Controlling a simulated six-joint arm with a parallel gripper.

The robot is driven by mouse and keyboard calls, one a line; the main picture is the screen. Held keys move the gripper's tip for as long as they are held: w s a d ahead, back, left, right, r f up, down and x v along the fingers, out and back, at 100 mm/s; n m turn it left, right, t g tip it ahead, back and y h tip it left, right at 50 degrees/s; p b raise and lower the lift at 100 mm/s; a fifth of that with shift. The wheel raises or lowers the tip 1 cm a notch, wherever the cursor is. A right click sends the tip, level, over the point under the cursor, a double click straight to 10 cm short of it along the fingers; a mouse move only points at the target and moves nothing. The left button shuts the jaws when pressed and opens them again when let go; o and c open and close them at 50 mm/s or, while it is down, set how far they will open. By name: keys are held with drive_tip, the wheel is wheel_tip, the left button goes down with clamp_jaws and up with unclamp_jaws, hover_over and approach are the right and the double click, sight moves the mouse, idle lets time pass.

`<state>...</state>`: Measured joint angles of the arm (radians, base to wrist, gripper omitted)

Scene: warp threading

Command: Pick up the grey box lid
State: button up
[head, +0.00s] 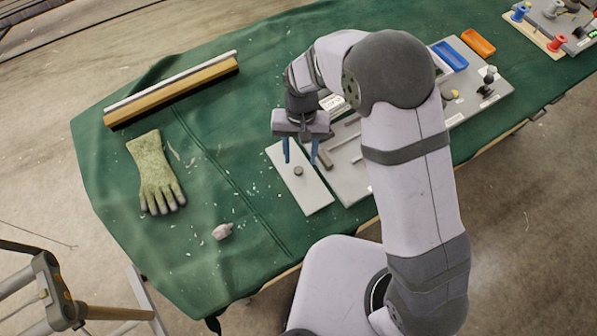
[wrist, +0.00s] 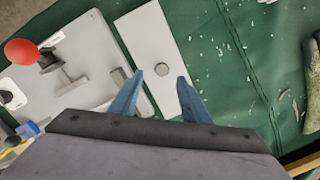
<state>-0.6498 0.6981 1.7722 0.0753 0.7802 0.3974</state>
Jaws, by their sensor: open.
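The grey box lid (head: 311,193) is a flat, light grey rectangular plate with a small round darker knob (head: 298,170) on top. It lies on the green cloth beside the grey board. In the wrist view the lid (wrist: 143,32) and its knob (wrist: 162,69) show just beyond the fingertips. My gripper (head: 300,160) is open, with its blue fingers above the lid and apart from each other. In the wrist view my gripper (wrist: 160,76) has the knob between the lines of its two fingers. Whether the fingers touch the lid cannot be told. Nothing is held.
The grey board (head: 352,190) with raised parts adjoins the lid's right side, partly hidden by my arm. A glove (head: 155,173), a wooden bar (head: 172,92) and a small pinkish lump (head: 222,231) lie left.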

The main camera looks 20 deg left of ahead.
sight(298, 169)
drive_tip(key=f+p, duration=0.1)
drive_tip(key=s+f+p, duration=0.1)
drive_tip(key=f, duration=0.1)
drive_tip(key=shift+a+f, duration=0.15)
drive_tip(key=shift+f, duration=0.8)
clamp_jaws()
